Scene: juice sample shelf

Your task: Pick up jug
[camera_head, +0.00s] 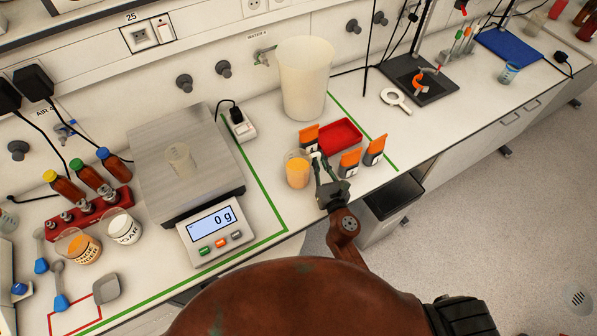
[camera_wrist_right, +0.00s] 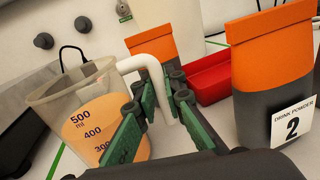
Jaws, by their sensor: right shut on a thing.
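The jug (camera_head: 297,169) is a clear measuring jug part filled with orange juice. It stands upright on the white bench and fills the left of the right wrist view (camera_wrist_right: 88,115), with marks from 300 to 500 ml. Its white handle (camera_wrist_right: 150,62) points toward my right gripper (camera_head: 320,168). In the right wrist view the green fingers of the right gripper (camera_wrist_right: 160,88) lie on both sides of the handle and are shut on it. My left gripper does not show in either view.
A red tray (camera_head: 340,136) and orange-topped powder packs (camera_head: 348,163) stand close right of the jug. A large white bucket (camera_head: 304,80) stands behind. A scale reading 0 g (camera_head: 216,231) and small bottles stand left. Bare bench lies between scale and jug.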

